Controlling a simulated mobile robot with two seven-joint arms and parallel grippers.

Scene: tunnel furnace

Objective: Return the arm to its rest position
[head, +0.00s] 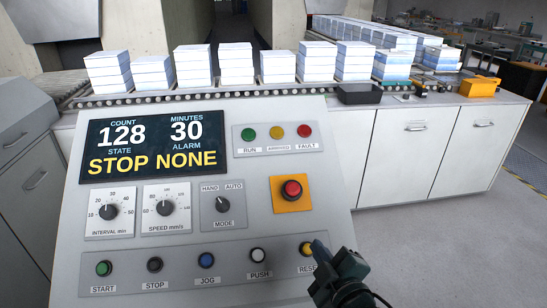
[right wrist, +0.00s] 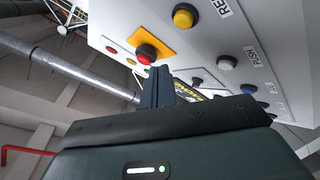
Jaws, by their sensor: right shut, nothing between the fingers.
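My right gripper (head: 321,251) is at the lower right of the control panel (head: 240,180) in the head view, close beside the yellow RESET button (head: 306,249). Whether it touches the button cannot be told from the head view. In the right wrist view its fingers (right wrist: 157,86) are together and empty, pointing towards the panel. There the yellow button (right wrist: 184,17) shows uncovered above the fingers, and the red mushroom button (right wrist: 146,54) is left of them. The display (head: 150,143) reads count 128, minutes 30, state STOP, alarm NONE. My left gripper is not in view.
A roller conveyor (head: 200,95) behind the panel carries several white stacks. A black tray (head: 359,93) and a yellow box (head: 479,88) stand on the white cabinets (head: 412,145). Open floor (head: 440,240) lies to the right of the panel.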

